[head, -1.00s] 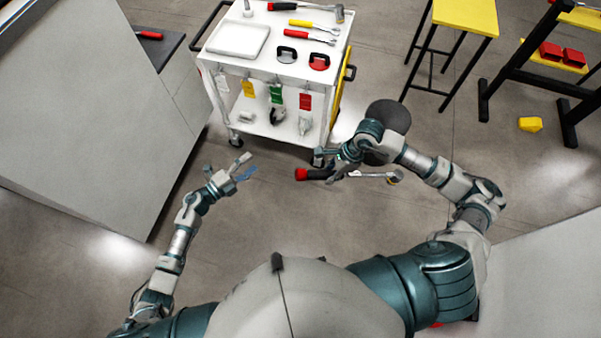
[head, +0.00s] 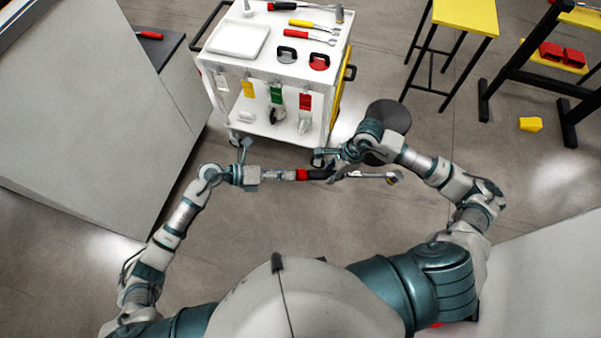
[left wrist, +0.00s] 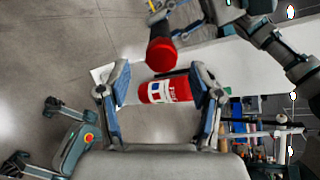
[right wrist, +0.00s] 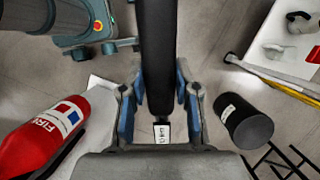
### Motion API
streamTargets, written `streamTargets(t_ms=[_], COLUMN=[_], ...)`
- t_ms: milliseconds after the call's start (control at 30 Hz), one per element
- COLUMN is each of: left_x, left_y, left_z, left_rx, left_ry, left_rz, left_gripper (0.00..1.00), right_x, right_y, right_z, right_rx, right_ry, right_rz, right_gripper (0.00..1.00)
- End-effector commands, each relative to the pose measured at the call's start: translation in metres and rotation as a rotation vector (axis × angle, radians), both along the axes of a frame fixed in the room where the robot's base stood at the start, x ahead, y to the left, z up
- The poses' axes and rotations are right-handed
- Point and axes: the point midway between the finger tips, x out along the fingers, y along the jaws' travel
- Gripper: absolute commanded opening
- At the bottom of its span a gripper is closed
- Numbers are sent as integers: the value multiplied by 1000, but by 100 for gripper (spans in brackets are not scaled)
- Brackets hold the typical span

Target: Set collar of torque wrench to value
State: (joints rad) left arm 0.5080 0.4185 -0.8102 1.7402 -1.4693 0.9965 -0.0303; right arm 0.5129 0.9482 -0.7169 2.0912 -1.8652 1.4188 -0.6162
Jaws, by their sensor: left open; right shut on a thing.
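The torque wrench shows in the head view with its red collar end (head: 301,174) on the left, a black handle (head: 319,174) and a silver shaft (head: 366,174) running right to its head. My right gripper (head: 338,172) is shut on the black handle, which also stands between the fingers in the right wrist view (right wrist: 157,50). My left gripper (head: 286,175) is open, in line with the wrench and close to the red end. In the left wrist view the red collar (left wrist: 161,55) lies at or just beyond the open fingertips (left wrist: 159,65); I cannot tell whether they touch. No scale value is readable.
A white tool trolley (head: 262,62) with tools and a tray stands ahead. A dark cylindrical bin (right wrist: 243,122) and a red fire extinguisher (right wrist: 45,135) are in the background below. A grey cabinet (head: 90,110) stands left.

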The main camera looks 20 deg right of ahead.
Motion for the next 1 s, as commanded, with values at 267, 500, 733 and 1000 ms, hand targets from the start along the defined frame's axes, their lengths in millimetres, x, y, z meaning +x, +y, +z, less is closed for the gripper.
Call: streamTargets(t_ms=[267,500,733,1000], left_x=[-2,-2,-3,-3], left_y=[-21,-24,-24,-24], left_z=[-7,-8,-7,-6], left_rx=[0,-1,-1,-2], left_ry=[1,1,0,1], left_rz=[1,2,2,1], left_gripper=[65,65,65,57], right_x=[0,0,1,0], right_y=[0,1,1,1], right_z=[1,1,1,1], right_rx=[0,0,0,0], right_ry=[-2,-2,-2,-2], right_rz=[0,0,0,0], right_gripper=[0,0,0,0])
